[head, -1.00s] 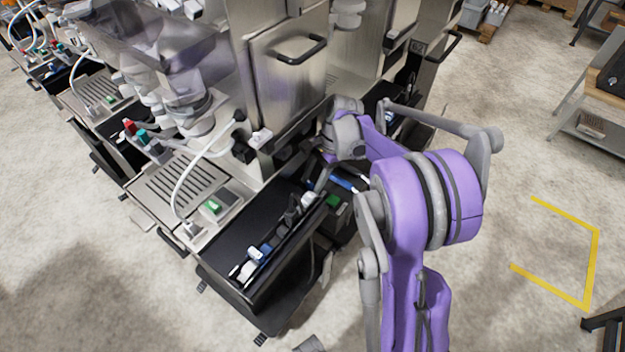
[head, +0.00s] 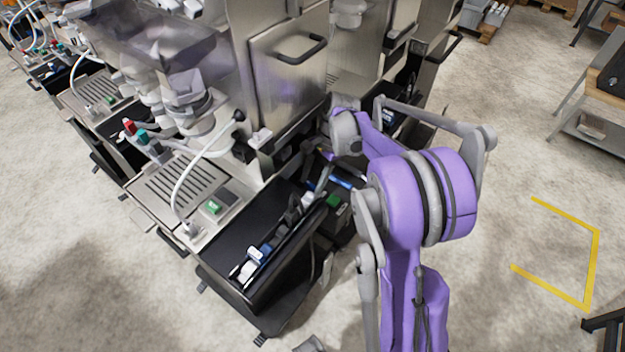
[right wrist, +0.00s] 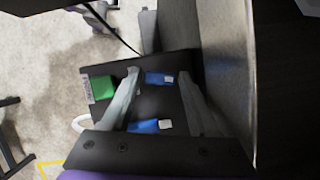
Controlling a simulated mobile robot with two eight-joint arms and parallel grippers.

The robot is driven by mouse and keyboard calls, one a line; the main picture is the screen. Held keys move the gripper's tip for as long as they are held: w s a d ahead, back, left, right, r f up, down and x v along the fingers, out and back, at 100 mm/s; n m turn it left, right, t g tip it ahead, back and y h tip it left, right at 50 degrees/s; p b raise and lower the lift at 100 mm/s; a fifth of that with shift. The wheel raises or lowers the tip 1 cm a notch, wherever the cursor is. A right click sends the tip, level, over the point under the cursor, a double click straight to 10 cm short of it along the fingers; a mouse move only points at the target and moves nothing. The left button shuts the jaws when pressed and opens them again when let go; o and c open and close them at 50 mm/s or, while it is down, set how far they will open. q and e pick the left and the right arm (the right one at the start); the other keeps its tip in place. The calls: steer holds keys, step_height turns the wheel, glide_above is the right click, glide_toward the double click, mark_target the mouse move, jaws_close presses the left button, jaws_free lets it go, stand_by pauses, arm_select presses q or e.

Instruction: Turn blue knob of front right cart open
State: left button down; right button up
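The cart (head: 242,238) at the front right is dark, with a black top. In the right wrist view, two blue pieces (right wrist: 158,78) (right wrist: 150,126) with pale ends sit on a black panel (right wrist: 163,102), beside a green block (right wrist: 103,88). A blue piece also shows in the head view (head: 340,183) near the gripper. I cannot tell which blue piece is the knob. My right gripper (right wrist: 158,75) is open, its fingers on either side of the blue pieces with gaps visible. Contact with them is not visible. My left gripper is not in view.
A steel cabinet door (head: 288,62) with a black handle stands behind the cart, and a metal wall (right wrist: 226,70) rises close to the right of the gripper. Cables and fittings (head: 255,254) lie along the cart's front. Floor to the right is clear around yellow tape (head: 597,262).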

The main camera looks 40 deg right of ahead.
steer(key=v, duration=0.5)
steer(key=shift+r, duration=0.2)
steer(key=d, duration=1.2)
steer(key=shift+w+f, duration=0.15)
steer(key=shift+f, duration=0.05)
